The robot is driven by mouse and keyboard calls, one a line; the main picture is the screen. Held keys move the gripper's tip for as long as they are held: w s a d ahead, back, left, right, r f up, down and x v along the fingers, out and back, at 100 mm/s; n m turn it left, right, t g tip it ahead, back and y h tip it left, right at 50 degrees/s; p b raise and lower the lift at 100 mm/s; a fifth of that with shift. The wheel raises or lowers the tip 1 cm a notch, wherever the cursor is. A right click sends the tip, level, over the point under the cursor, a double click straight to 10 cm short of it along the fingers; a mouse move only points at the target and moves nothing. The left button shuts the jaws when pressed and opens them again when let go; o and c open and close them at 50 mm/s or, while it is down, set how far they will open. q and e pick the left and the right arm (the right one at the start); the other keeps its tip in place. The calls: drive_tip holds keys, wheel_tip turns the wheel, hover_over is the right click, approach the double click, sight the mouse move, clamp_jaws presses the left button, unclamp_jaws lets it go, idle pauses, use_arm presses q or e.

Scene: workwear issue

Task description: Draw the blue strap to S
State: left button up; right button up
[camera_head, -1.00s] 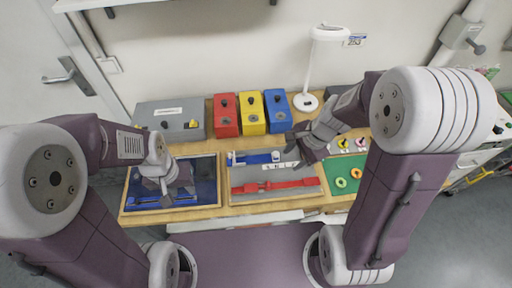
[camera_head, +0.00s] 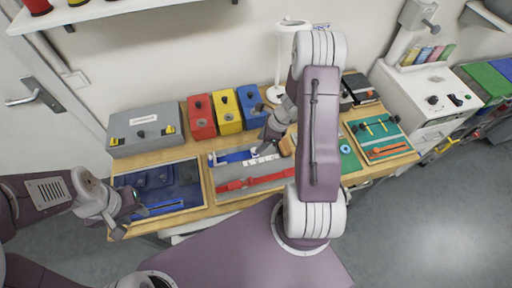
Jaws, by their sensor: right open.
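The blue strap (camera_head: 232,156) lies along the back of a grey tray (camera_head: 262,173), with a white slider and white size labels beside it. The letters are too small to read. A red strap (camera_head: 255,182) lies in front of it. My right gripper (camera_head: 262,152) is open above the right end of the blue strap and partly hides it; I cannot tell whether it touches. My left gripper (camera_head: 125,212) is at the left front edge of the tray with the dark blue cloth (camera_head: 158,178); its finger opening is too small to tell.
A grey box (camera_head: 145,128) and red (camera_head: 201,118), yellow (camera_head: 226,112) and blue (camera_head: 252,106) boxes stand along the back. A white lamp (camera_head: 280,60) rises behind. My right arm hides part of the green mats at right. A teal tray (camera_head: 380,133) lies further right.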

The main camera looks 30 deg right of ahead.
sight(243, 155)
drive_tip(key=x, duration=0.4)
drive_tip(key=shift+w+f, duration=0.1)
drive_tip(key=shift+f, duration=0.2)
drive_tip(key=shift+c, duration=0.6)
clamp_jaws()
idle(0.5)
drive_tip(key=a+b, duration=0.1)
drive_tip(key=w+a+b, duration=0.1)
drive_tip(key=a, duration=0.1)
drive_tip(key=shift+a, duration=0.45)
